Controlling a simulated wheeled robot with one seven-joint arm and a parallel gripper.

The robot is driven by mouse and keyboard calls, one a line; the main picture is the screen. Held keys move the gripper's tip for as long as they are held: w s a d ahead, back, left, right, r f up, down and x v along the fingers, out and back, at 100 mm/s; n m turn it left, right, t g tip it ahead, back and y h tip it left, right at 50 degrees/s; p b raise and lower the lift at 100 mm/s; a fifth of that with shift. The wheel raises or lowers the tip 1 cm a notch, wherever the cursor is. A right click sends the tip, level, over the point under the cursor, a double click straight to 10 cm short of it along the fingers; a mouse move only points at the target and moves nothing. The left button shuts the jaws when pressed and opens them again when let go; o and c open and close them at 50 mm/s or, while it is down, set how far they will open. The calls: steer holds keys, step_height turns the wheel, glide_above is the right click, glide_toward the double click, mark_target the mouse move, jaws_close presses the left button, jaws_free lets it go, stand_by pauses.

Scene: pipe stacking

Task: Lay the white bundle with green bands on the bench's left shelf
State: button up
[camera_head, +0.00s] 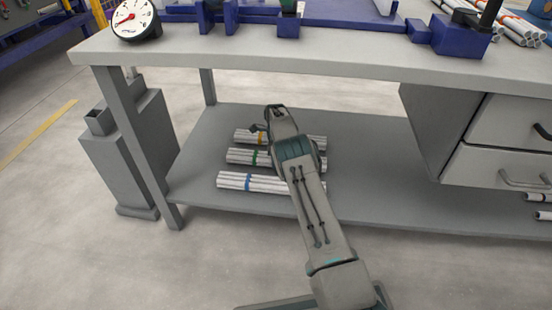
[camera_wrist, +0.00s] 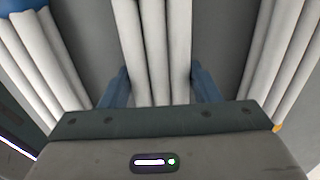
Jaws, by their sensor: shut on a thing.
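The white bundle with green bands (camera_head: 243,156) lies lengthwise on the bench's left shelf (camera_head: 222,122), in the middle of a row of three. In the wrist view its white pipes (camera_wrist: 160,40) run between the two blue fingers of my gripper (camera_wrist: 160,82), which is shut on them. Its green band is out of the wrist view. In the head view my arm hides the fingers and the bundle's right part. The bundle looks level with its neighbours; I cannot tell whether it bears fully on the shelf.
A yellow-banded bundle (camera_head: 248,137) lies behind it and a blue-banded bundle (camera_head: 232,181) in front, with narrow gaps between. The benchtop (camera_head: 330,60) overhangs the shelf's back part. A bench leg (camera_head: 145,160) stands left and drawers (camera_head: 510,125) right. More pipes (camera_head: 540,205) lie at far right.

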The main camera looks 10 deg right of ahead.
steer(key=o, duration=1.2)
steer(key=shift+f, duration=0.1)
step_height(320, 180, up, 12)
steer(key=p, duration=0.4)
steer(key=shift+p, duration=0.4)
